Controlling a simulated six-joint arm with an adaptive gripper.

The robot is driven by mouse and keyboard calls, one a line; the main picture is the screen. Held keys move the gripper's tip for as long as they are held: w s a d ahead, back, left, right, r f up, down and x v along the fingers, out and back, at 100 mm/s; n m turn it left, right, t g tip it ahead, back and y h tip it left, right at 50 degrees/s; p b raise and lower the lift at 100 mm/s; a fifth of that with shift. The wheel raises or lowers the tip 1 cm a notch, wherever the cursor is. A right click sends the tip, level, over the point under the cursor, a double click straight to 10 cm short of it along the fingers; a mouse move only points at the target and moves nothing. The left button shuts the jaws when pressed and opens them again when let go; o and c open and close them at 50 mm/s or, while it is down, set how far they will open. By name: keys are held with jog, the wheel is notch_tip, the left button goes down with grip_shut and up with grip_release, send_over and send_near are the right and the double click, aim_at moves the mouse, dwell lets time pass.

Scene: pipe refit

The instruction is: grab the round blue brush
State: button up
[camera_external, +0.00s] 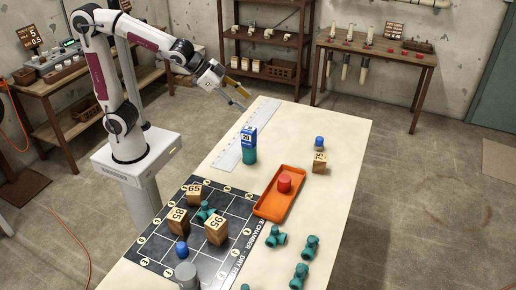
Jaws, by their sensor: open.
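Two small round blue things are in view, and I cannot tell from their shape which is the brush. One blue round thing (319,142) is at the far right part of the table, right behind or against a numbered wooden block. The other blue round thing (182,249) is on the dark grid mat at the near left. My gripper (240,101) is open and empty, above the far left end of the table, well away from both.
The wooden block (319,165) is beside the far blue thing. An orange tray (266,206) holds a red piece (284,182). A blue-topped teal container (249,147) stands by the ruler (232,156). The table's far right is mostly clear.

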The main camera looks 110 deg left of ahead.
jog(key=w+a+f+t, duration=0.1)
jog(key=w+a+f, duration=0.4)
jog(key=w+a, duration=0.35)
jog(key=w+a+f+t, duration=0.2)
jog(key=w+a+f, duration=0.3)
jog(key=w+a, duration=0.4)
jog(key=a+f+m+h, duration=0.1)
jog(key=a+f, duration=0.6)
jog(key=f, duration=0.2)
jog(key=t+h, duration=0.2)
send_near(318, 141)
jog(key=w+a+f, duration=0.1)
jog(key=a+f, duration=0.1)
jog(key=shift+w+f, duration=0.25)
jog(key=shift+w, duration=0.15)
jog(key=shift+w, duration=0.1)
jog(key=shift+x, duration=1.15)
jog(key=shift+w+f, duration=0.1)
jog(key=shift+r+x, duration=0.2)
jog(key=shift+x, duration=2.3)
